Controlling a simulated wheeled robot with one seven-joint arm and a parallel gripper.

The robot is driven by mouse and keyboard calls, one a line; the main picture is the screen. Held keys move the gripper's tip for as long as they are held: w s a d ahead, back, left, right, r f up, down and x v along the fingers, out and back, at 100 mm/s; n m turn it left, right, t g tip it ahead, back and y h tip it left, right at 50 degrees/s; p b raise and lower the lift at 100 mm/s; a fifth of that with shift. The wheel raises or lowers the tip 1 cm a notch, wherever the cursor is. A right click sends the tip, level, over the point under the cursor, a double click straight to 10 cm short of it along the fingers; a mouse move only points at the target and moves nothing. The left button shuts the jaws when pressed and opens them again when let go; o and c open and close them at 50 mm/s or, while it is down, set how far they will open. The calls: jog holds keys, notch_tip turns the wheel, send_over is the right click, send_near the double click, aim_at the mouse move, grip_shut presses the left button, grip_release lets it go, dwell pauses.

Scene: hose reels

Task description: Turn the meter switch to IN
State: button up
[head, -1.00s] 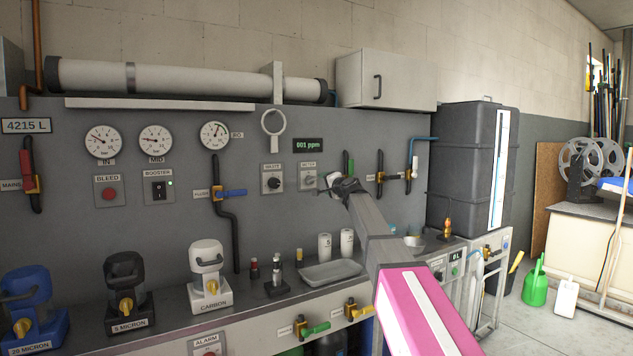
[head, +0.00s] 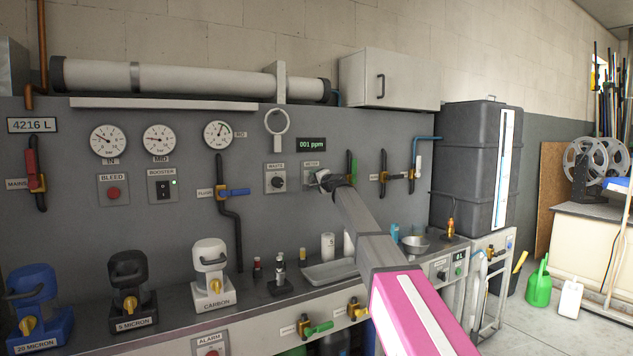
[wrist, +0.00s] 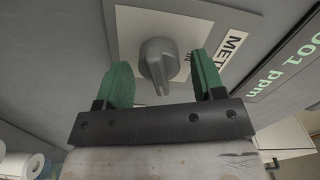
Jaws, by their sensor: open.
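The meter switch (wrist: 157,64) is a grey rotary knob on a pale square plate (wrist: 128,24), under a METER label (wrist: 232,42). In the wrist view the knob sits between the two green fingers of my gripper (wrist: 162,82), which is open. A gap shows on both sides of the knob. The letters "IN" show on the plate beside the knob, partly hidden by the right finger. In the head view my gripper (head: 322,181) is at the meter plate (head: 310,168), and my arm hides most of the knob.
A waste switch (head: 278,182) is on the panel just left of the meter plate. A green-handled valve (head: 353,168) is close on the right. The ppm display (head: 311,144) is above. A metal tray (head: 328,273) lies on the counter below.

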jog(key=c, duration=0.9)
jog(key=shift+o, duration=0.2)
jog(key=shift+n, duration=0.3)
jog(key=n, duration=0.6)
jog(key=shift+a+r+n, duration=0.1)
jog(key=shift+r+n, duration=0.05)
jog(key=shift+n, duration=0.15)
jog(key=n, duration=0.6)
jog(key=shift+s+a+n, duration=0.1)
jog(key=shift+s+n, duration=0.05)
jog(key=shift+n, duration=0.25)
jog(key=o, duration=0.9)
jog(key=shift+c, duration=0.2)
